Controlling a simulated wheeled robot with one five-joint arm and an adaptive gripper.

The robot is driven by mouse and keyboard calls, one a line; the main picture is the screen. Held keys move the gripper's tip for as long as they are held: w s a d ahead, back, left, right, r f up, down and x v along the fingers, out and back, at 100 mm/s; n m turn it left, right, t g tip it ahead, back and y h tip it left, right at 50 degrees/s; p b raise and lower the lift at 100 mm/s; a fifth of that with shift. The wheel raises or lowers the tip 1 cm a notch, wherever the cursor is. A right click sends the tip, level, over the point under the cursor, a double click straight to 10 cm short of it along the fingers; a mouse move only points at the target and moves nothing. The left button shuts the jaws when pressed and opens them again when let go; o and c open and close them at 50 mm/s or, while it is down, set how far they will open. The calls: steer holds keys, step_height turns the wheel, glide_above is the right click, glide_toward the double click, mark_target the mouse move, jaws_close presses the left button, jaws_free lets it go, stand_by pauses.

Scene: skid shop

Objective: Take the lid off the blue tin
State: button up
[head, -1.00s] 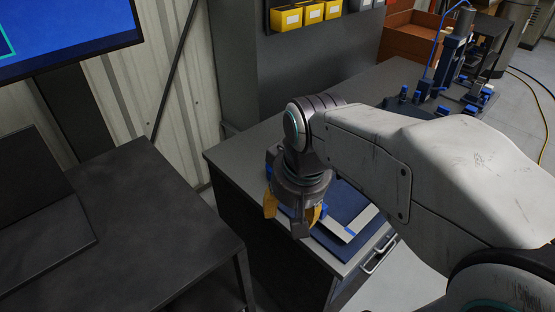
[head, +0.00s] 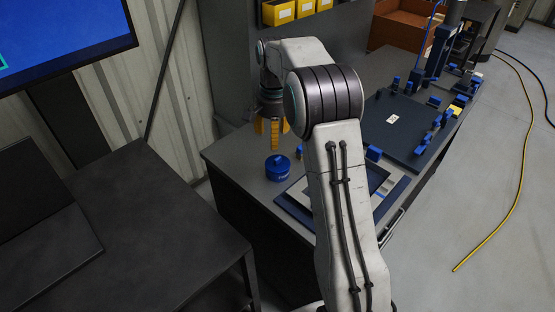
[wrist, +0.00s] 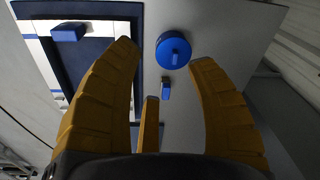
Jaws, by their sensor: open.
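The blue tin (head: 278,168) stands upright on the grey workbench (head: 237,150), near its left end in the head view. Its round blue lid with a knob (wrist: 174,52) shows from above in the wrist view and appears to be on the tin. My gripper (head: 271,143) has yellow fingers pointing down and is above the bench, behind the tin and apart from it. In the wrist view my gripper (wrist: 165,85) is open, its fingers spread with nothing between them touching; the tin lies beyond the fingertips.
A small blue block (wrist: 166,91) is near the tin. A dark blue mat with a white-framed panel (head: 297,205) lies right of it, bearing another blue block (wrist: 68,32). A dark board with several blue pieces (head: 393,119) is farther right. A dark table (head: 120,230) stands at left.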

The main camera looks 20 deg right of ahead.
mark_target(277, 160)
steer(key=shift+w+d+f+m+g+p, duration=0.15)
steer(key=shift+w+d+f+m+p, duration=0.2)
steer(key=shift+w+d+f+m, duration=1.2)
steer(key=shift+w+d+f+n+g+p, duration=0.15)
steer(key=shift+w+f+p, duration=0.4)
steer(key=shift+f, duration=2.15)
steer(key=shift+w+d+f+m+g+p, duration=0.2)
steer(key=shift+w+d+f+m, duration=0.5)
steer(key=shift+w+f, duration=1)
steer(key=shift+s+a+f+p, duration=0.15)
steer(key=shift+f+p, duration=0.3)
steer(key=shift+f, duration=1.1)
steer(key=shift+s+a+f+p, duration=0.1)
steer(key=shift+f+p, duration=0.35)
steer(key=shift+f, duration=1.1)
steer(key=shift+c, duration=0.3)
jaws_close()
